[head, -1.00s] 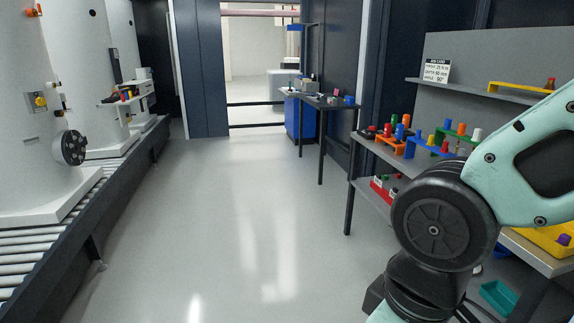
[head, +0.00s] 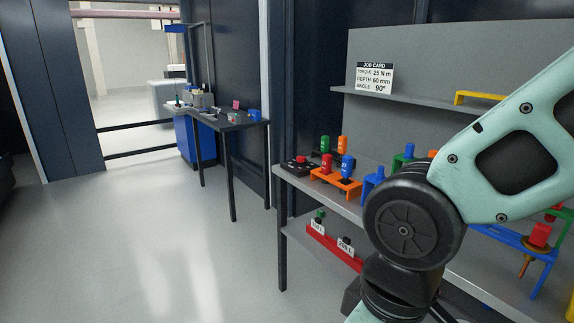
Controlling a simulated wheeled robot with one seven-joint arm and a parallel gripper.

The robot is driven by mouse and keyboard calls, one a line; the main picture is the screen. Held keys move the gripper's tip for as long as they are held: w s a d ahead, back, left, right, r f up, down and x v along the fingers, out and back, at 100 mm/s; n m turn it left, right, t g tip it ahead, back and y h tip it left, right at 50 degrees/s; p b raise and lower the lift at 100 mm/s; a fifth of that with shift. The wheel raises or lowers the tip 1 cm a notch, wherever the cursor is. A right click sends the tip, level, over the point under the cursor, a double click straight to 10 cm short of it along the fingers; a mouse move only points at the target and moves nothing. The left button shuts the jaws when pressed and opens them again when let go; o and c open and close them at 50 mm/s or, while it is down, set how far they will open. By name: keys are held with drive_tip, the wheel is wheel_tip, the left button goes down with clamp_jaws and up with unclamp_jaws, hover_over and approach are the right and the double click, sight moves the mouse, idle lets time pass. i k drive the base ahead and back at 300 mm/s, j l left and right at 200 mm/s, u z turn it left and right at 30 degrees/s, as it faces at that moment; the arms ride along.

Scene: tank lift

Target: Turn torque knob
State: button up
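No part that I can clearly make out as a torque knob shows in the head view. The job card (head: 375,78) on the upper shelf reads torque 25 N m, depth 60 mm, angle 90°. A dark box with a red top piece (head: 300,164) sits at the left end of the workbench shelf; I cannot tell what it is. My arm covers the right part of the bench. My gripper is out of view.
The bench (head: 322,190) holds an orange rack (head: 337,180) and a blue rack (head: 372,186) with coloured pieces. A red labelled rack (head: 333,246) lies below. A far table (head: 228,124) carries small devices. The floor (head: 130,240) at left is clear.

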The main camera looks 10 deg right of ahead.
sight(300, 159)
drive_tip(key=i+j+z, duration=0.15)
drive_tip(key=i+j, duration=0.1)
drive_tip(key=i, duration=0.45)
drive_tip(key=i+j+z, duration=0.1)
drive_tip(key=i, duration=0.45)
drive_tip(key=i+j, duration=0.15)
drive_tip(key=i, duration=0.4)
drive_tip(key=i+j+z, duration=0.1)
drive_tip(key=i, duration=0.45)
